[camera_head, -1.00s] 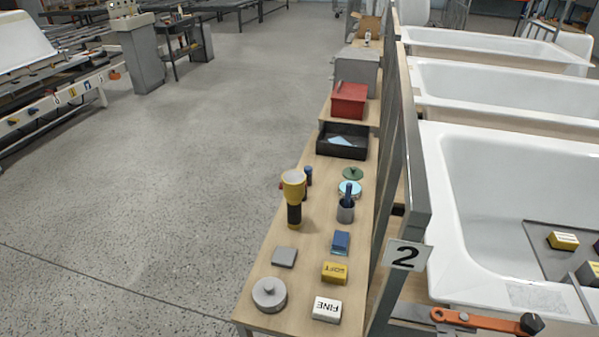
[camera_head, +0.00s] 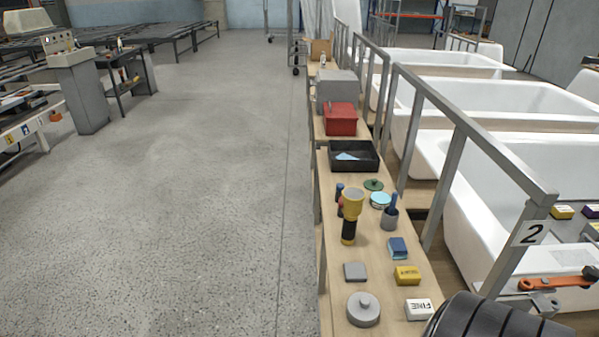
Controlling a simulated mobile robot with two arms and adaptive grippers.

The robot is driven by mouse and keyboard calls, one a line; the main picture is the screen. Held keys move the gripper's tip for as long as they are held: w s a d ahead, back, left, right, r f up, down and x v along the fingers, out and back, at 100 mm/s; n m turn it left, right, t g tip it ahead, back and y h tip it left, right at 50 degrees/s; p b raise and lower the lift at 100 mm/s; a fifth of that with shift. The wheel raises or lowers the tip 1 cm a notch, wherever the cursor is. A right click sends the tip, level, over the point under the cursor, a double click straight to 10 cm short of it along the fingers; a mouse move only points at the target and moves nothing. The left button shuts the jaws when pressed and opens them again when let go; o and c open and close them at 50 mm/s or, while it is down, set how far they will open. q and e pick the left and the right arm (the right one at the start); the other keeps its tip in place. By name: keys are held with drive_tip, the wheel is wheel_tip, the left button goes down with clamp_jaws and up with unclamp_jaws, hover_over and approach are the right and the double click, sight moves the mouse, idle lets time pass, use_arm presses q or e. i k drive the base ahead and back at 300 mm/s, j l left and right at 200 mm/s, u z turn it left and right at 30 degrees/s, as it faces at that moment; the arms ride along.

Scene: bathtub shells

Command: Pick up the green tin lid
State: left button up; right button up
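The green tin lid (camera_head: 373,184) lies flat on the narrow wooden bench (camera_head: 337,262). It has a small dark knob or mark in its middle. It sits just behind a round tin with a light blue top (camera_head: 380,199) and in front of the black tray (camera_head: 345,169). Neither of my grippers can be made out in the head view. A dark ribbed shape covers the lower right corner.
The bench also holds a yellow and black flashlight (camera_head: 350,215), a grey cup (camera_head: 389,220), a blue block (camera_head: 398,248), a yellow block (camera_head: 407,276) and a red box (camera_head: 340,120). A metal rail frame (camera_head: 470,130) runs along its right. The floor left is open.

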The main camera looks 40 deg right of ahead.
sight(373, 185)
drive_tip(key=i+j, duration=0.35)
drive_tip(key=i, duration=0.15)
drive_tip(key=i+j+z, duration=0.15)
drive_tip(key=i+j, duration=0.15)
drive_tip(key=i, duration=0.15)
drive_tip(key=i+z, duration=0.6)
drive_tip(key=z, duration=0.15)
drive_tip(key=i+j+z, duration=0.1)
drive_tip(key=i+z, duration=0.3)
drive_tip(key=k, duration=0.1)
